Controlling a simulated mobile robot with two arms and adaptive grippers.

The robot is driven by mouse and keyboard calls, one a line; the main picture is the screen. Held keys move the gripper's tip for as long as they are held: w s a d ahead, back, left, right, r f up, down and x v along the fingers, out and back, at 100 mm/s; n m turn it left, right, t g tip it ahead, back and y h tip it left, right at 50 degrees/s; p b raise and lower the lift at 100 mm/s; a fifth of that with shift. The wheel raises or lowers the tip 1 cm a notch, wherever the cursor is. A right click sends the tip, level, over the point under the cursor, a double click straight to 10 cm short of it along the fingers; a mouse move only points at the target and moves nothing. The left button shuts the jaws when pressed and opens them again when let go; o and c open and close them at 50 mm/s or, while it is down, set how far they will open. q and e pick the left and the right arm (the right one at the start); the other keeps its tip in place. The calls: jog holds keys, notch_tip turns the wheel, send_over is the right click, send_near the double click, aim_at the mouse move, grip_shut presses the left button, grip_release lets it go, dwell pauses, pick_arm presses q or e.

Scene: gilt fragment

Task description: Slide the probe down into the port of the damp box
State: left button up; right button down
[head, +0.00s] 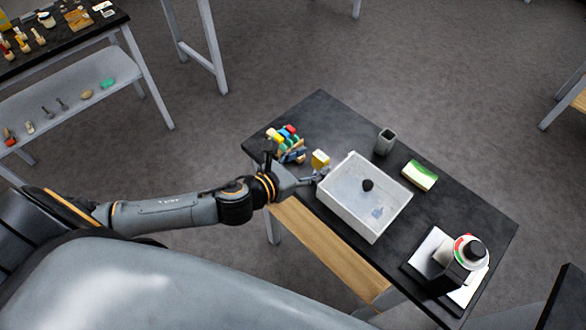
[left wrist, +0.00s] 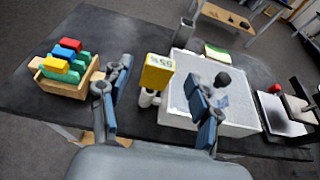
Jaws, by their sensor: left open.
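The probe (left wrist: 157,72) has a yellow head with a white face marked with a percent reading. A pale stem shows below it in the left wrist view; its lower end is hard to make out. In the head view the probe (head: 320,158) is at the left corner of the damp box (head: 398,211), a white box with a dark knob on top. The box (left wrist: 240,125) is right of the probe in the wrist view. I cannot make out the port clearly. My left gripper (left wrist: 155,110) is open, its fingers apart, with the probe showing between and beyond them. My right gripper is not in view.
A wooden rack of coloured blocks (left wrist: 65,62) stands left of the probe. A grey cup (head: 385,141), a green-and-white sponge (head: 420,175) and a device with a round top (head: 470,252) share the black table (head: 330,115). Another table (head: 75,45) stands far left.

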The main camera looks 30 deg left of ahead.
pick_arm(q)
jog(key=v, duration=0.7)
jog(key=shift+s+r, duration=0.15)
jog(key=shift+s, duration=0.1)
